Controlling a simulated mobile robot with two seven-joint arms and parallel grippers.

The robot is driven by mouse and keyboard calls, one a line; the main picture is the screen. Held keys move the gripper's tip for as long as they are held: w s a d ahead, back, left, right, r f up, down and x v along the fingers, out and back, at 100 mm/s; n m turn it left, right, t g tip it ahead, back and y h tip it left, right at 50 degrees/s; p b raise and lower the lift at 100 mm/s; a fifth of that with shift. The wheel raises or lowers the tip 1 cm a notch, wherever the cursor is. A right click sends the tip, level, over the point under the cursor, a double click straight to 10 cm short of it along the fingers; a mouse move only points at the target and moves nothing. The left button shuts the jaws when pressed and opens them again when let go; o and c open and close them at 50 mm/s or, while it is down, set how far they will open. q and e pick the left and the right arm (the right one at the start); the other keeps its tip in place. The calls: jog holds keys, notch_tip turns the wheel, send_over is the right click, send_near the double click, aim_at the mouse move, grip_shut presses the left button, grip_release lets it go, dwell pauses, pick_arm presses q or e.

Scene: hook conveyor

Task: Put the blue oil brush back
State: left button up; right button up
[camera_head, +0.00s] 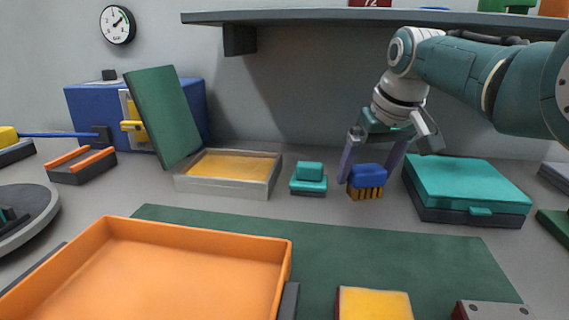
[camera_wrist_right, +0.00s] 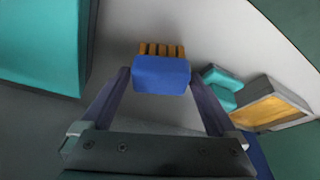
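The blue oil brush (camera_head: 367,174) has a blue block for a body and brown bristles pointing down. It is at the back of the grey worktop, between a small teal block and a teal-lidded box. My right gripper (camera_head: 372,168) reaches down over it with one finger on each side. In the right wrist view the brush (camera_wrist_right: 161,74) fills the space between the fingertips of the gripper (camera_wrist_right: 160,72), which look closed against its sides. I cannot tell whether the bristles touch the worktop. My left gripper is not in view.
A teal-lidded box (camera_head: 468,184) is close right of the brush, a small teal block (camera_head: 309,178) left. A shallow tray (camera_head: 227,188), green panel (camera_head: 162,117) and orange-striped holder (camera_head: 80,165) stand farther left. A large orange tray (camera_head: 150,270) is in front. A shelf (camera_head: 330,18) overhangs.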

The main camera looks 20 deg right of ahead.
jog(key=shift+o, duration=0.2)
jog(key=shift+s+r+p, duration=0.1)
jog(key=shift+r+p, duration=0.3)
jog(key=shift+r, duration=0.15)
jog(key=p+v, duration=0.4)
jog(key=v, duration=0.7)
